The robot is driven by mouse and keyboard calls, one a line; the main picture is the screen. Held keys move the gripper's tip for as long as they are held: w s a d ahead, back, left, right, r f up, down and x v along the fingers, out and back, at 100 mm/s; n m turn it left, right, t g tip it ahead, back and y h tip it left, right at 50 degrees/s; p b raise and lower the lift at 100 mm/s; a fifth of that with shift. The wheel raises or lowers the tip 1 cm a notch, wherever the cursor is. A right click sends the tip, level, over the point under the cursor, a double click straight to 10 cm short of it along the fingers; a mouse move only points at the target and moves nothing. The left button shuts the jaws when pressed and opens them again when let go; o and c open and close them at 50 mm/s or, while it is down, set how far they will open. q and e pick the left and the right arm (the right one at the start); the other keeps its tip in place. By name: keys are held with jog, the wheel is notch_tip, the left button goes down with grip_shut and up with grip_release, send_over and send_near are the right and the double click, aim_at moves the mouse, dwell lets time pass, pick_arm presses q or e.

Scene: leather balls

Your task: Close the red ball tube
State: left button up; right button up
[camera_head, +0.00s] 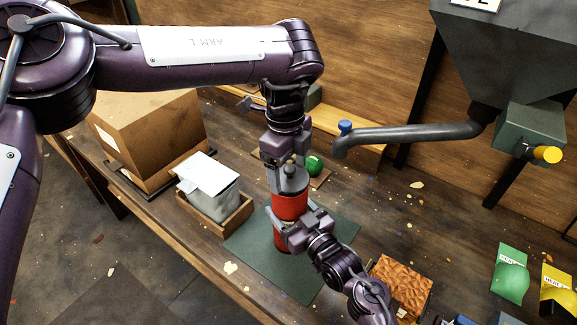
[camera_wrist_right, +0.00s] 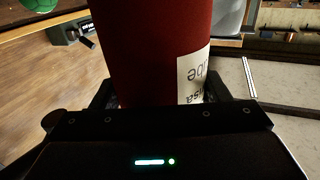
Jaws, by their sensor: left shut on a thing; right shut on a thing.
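The red ball tube (camera_head: 290,206) stands upright on a dark green mat (camera_head: 300,282) in the head view. A grey lid with a knob (camera_head: 291,181) is at the tube's top. My left gripper (camera_head: 288,174) comes down from above and is shut on the lid; whether the lid is fully seated cannot be told. My right gripper (camera_head: 281,231) is shut around the tube's lower body from the front right. In the right wrist view the red tube (camera_wrist_right: 140,50) with a white label fills the middle between the fingers.
Left of the tube stands a wooden tray (camera_head: 240,216) with a grey bag (camera_head: 213,198), and a large cardboard box (camera_head: 150,135). A green ball (camera_head: 313,166) lies behind. A dark pipe (camera_head: 410,133) reaches in from the right. A brown textured block (camera_head: 402,283) is at front right.

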pick_arm(q)
jog(key=shift+f, duration=0.65)
jog(key=o, duration=1)
notch_tip(320, 180, up, 12)
jog(key=shift+w+a, duration=0.2)
jog(key=shift+a, duration=0.05)
pick_arm(e)
jog(key=o, duration=1.4)
jog(key=shift+o, duration=0.2)
